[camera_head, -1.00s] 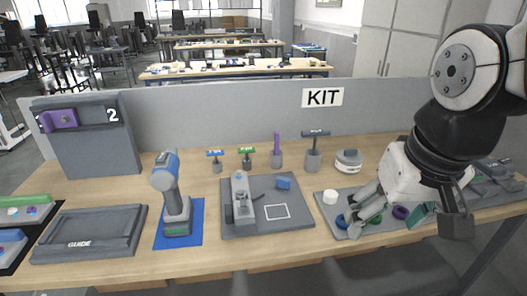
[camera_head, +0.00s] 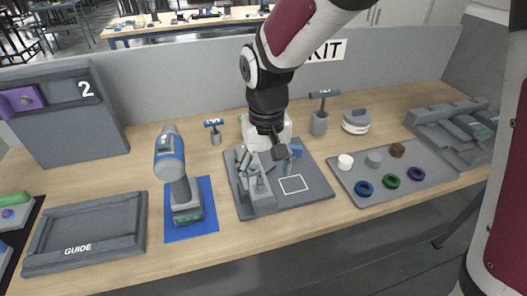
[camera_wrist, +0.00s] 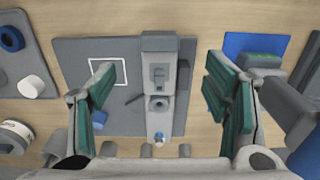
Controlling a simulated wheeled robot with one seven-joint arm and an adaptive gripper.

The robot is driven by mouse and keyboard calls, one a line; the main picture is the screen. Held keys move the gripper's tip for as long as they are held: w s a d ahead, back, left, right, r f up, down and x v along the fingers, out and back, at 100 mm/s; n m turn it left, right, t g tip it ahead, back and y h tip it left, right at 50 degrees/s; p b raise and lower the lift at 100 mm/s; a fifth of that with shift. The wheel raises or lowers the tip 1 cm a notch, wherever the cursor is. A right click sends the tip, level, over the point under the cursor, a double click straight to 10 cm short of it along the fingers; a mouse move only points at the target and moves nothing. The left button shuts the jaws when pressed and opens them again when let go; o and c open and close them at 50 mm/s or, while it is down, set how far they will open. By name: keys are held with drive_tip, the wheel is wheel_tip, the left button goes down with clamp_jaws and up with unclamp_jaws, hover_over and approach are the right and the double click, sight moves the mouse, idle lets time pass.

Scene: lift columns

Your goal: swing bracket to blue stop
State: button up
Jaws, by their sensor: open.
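A long grey bracket-like part (camera_head: 262,200) lies on a grey base plate (camera_head: 318,194). In the wrist view this grey part (camera_wrist: 160,115) runs down the middle of the plate (camera_wrist: 72,50), with a thin dark rod beside it. The blue block (camera_head: 296,151), which looks like the stop, is partly hidden by my gripper; it also shows in the wrist view (camera_wrist: 98,118) beside the left finger. My gripper (camera_head: 266,164) is over the plate, with its fingers apart on either side of the grey part. In the wrist view, my gripper (camera_wrist: 160,72) is open and empty; contact cannot be told.
A drill (camera_head: 176,175) stands on a blue mat left of the plate. A tray (camera_head: 408,190) with rings and caps lies to the right. T-handled tools, including one at the back (camera_head: 320,112), stand behind. A GUIDE tray (camera_head: 85,240) is at the left.

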sight(271, 200)
wheel_tip(271, 200, down, 11)
drive_tip(key=shift+r, duration=0.1)
idle(0.3)
clamp_jaws()
drive_tip(key=shift+w+d+n, duration=0.2)
drive_tip(key=shift+d+n, duration=0.1)
drive_tip(key=shift+d, duration=0.4)
drive_tip(key=w+d+n, duration=0.1)
drive_tip(key=w+d, duration=0.1)
drive_tip(key=d, duration=0.1)
drive_tip(key=w+d+n+b, duration=0.1)
drive_tip(key=w+d+n, duration=0.1)
drive_tip(key=d, duration=0.1)
drive_tip(key=w+d+n+b, duration=0.1)
drive_tip(key=d+n, duration=0.1)
drive_tip(key=d, duration=0.1)
drive_tip(key=shift+w, duration=0.4)
drive_tip(key=w+d+n, duration=0.1)
drive_tip(key=w+n, duration=0.1)
drive_tip(key=w+d+n+b, duration=0.1)
drive_tip(key=w+d+n, duration=0.1)
drive_tip(key=w, duration=0.1)
drive_tip(key=w+d+n, duration=0.1)
drive_tip(key=w, duration=0.2)
drive_tip(key=shift+w+d+n, duration=0.2)
drive_tip(key=shift+d+n, duration=0.1)
drive_tip(key=shift+n, duration=0.1)
drive_tip(key=shift+w+d+n+b, duration=0.25)
drive_tip(key=shift+w+n+b, duration=0.25)
drive_tip(key=shift+w, duration=0.7)
